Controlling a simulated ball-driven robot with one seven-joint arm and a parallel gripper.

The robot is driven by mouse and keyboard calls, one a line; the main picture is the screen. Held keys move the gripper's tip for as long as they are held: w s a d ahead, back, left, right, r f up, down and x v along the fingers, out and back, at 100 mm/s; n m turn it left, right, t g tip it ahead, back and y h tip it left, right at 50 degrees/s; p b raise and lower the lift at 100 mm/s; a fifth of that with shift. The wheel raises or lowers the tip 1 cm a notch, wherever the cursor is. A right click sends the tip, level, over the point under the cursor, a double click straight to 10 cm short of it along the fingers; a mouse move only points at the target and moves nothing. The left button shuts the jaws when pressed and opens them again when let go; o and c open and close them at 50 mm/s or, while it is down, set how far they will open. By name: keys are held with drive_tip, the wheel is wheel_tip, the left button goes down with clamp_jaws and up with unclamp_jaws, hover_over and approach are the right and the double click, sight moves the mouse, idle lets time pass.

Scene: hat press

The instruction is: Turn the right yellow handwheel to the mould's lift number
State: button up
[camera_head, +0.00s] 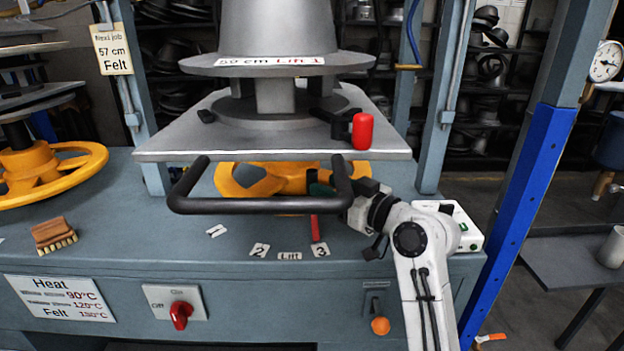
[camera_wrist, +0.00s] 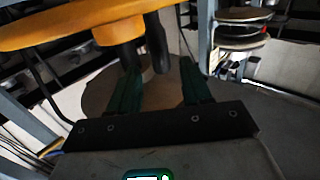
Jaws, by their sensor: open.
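The right yellow handwheel (camera_head: 240,181) lies under the press plate, partly hidden by the plate's black bar handle and my arm. The grey mould above carries a label (camera_head: 270,61) reading "Lift 1". On the bench are number tags "2" (camera_head: 259,250) and "3" (camera_head: 321,250), a "Lift" tag (camera_head: 289,256) and a slanted tag (camera_head: 216,230) too small to read. A red pointer (camera_head: 315,228) stands near the "3". My gripper (camera_head: 318,188) is at the wheel's right side. In the wrist view its green fingers (camera_wrist: 160,88) are apart, below the yellow wheel (camera_wrist: 60,30); contact is unclear.
The black bar handle (camera_head: 262,206) juts out before the wheel. A red-knobbed lever (camera_head: 362,131) sits on the plate (camera_head: 190,146). A blue post (camera_head: 530,190) stands right, a second yellow handwheel (camera_head: 50,172) left. A brush (camera_head: 53,234) and white box (camera_head: 450,222) rest on the bench.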

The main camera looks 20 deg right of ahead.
sight(312, 179)
drive_tip(key=shift+x, duration=2.75)
clamp_jaws()
